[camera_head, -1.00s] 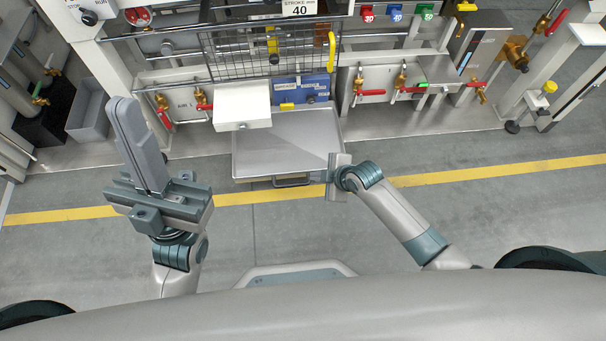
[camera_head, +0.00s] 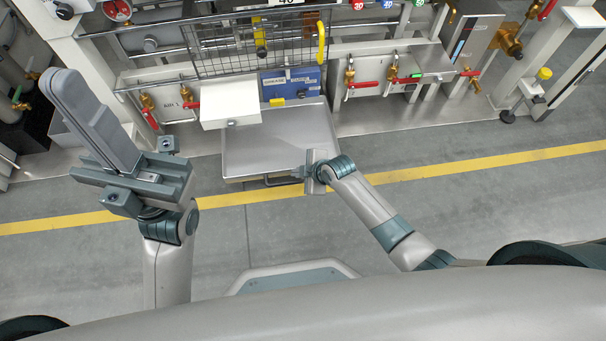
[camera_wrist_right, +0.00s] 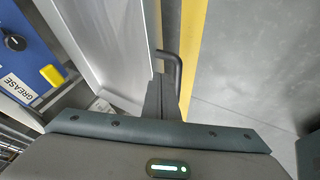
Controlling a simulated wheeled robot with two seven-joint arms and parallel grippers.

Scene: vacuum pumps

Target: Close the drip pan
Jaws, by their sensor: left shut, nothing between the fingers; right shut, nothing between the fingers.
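The drip pan (camera_head: 270,145) is a shallow grey tray that sticks out open from the bottom of the machine. Its dark bar handle (camera_head: 280,182) is on the front edge; the handle also shows in the right wrist view (camera_wrist_right: 174,66). My right gripper (camera_head: 300,172) is shut and empty at the right end of the pan's front edge, beside the handle. In the right wrist view its fingers (camera_wrist_right: 160,95) are together, close to the handle; contact cannot be told. My left gripper (camera_head: 65,82) is shut and empty, left of the pan and raised towards the camera.
A white box (camera_head: 230,103) overhangs the pan's back left. A blue grease panel (camera_head: 290,82) and a wire basket guard (camera_head: 255,47) are behind it. Red-handled valves (camera_head: 365,85) stand at the right. The floor in front, with a yellow line (camera_head: 430,172), is clear.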

